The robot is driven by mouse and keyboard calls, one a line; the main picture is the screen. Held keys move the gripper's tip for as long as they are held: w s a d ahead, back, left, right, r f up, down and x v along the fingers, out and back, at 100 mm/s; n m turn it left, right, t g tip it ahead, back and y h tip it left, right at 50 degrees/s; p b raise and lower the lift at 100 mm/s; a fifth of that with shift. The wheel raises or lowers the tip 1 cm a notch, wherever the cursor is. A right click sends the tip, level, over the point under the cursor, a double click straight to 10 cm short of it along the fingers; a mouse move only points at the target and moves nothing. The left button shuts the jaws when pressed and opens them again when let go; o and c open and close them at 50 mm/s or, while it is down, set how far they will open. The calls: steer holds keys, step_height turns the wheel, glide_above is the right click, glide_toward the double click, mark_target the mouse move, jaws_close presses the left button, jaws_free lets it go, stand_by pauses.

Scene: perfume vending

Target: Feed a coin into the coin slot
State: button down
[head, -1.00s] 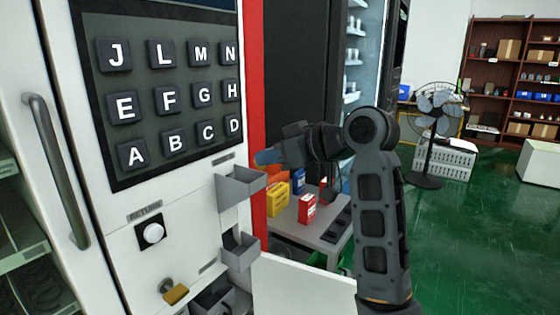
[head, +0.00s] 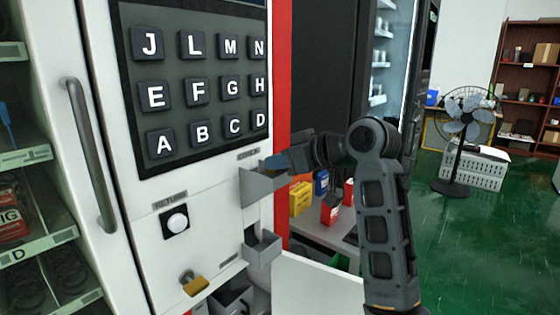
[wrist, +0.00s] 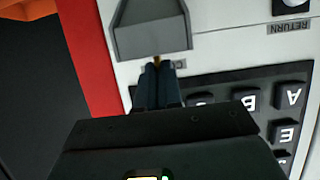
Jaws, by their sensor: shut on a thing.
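The coin slot is a grey tray-shaped holder (head: 262,187) on the white machine front, under a small label right of the keypad. It also shows in the wrist view (wrist: 152,30). My gripper (head: 272,163) is at the upper edge of this holder in the head view. In the wrist view my gripper (wrist: 158,66) is shut, its fingertips just at the holder's edge. A tiny gold-coloured bit, seemingly the coin (wrist: 157,59), shows between the fingertips. Most of the coin is hidden by the fingers. I cannot tell whether it touches the holder.
A lettered keypad (head: 200,85) is above left of the holder. A return button (head: 176,222), a second grey holder (head: 262,247) and a brass-coloured lock (head: 194,285) are below. Boxes, including a yellow one (head: 301,198), stand on a table behind my arm. A fan (head: 463,125) stands farther right.

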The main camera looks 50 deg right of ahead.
steer(key=c, duration=1.2)
jaws_free()
steer(key=shift+v, duration=3.95)
